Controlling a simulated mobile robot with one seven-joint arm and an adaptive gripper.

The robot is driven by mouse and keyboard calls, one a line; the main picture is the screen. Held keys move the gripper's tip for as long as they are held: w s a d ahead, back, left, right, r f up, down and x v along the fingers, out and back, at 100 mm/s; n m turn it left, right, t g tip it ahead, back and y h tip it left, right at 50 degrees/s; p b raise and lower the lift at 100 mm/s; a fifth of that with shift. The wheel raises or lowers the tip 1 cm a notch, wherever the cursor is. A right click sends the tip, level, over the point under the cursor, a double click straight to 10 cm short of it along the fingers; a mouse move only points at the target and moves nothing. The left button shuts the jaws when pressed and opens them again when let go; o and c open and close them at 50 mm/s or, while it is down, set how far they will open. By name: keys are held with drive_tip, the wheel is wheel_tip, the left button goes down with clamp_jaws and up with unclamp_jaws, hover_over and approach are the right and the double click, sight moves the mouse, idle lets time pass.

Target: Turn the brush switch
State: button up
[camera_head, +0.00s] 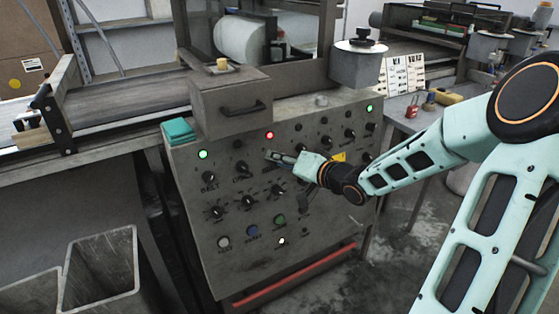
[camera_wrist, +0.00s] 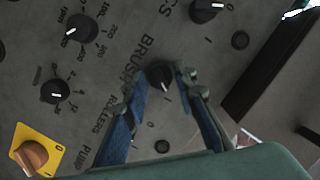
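The brush switch (camera_wrist: 159,74) is a round black knob with a white pointer mark, on the grey panel beside the lettering "BRUSH ROLLERS". In the wrist view it sits between the tips of my gripper (camera_wrist: 161,82). The two blue-padded fingers are apart, one on each side of the knob. I cannot tell whether they touch it. In the head view my gripper (camera_head: 274,156) reaches the middle of the control panel (camera_head: 190,165) from the right, and the arm hides the controls behind it.
Other black knobs surround it, including a dial (camera_wrist: 82,32) and a smaller dial (camera_wrist: 54,91). An orange knob on a yellow plate (camera_wrist: 36,151) is at the lower left. The panel has green lights (camera_head: 203,154) and a red light (camera_head: 270,135). A conveyor (camera_head: 110,100) stands at left.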

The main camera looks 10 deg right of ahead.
clamp_jaws()
drive_tip(key=shift+n, duration=0.3)
drive_tip(key=shift+s+a+n+h+b, duration=0.1)
drive_tip(key=shift+n+h+b, duration=0.6)
drive_tip(key=shift+n, duration=1.7)
drive_tip(key=shift+a+n+h+b, duration=0.1)
drive_tip(key=shift+n+h+b, duration=0.6)
drive_tip(key=shift+n, duration=1.7)
drive_tip(key=shift+o, duration=2.4)
unclamp_jaws()
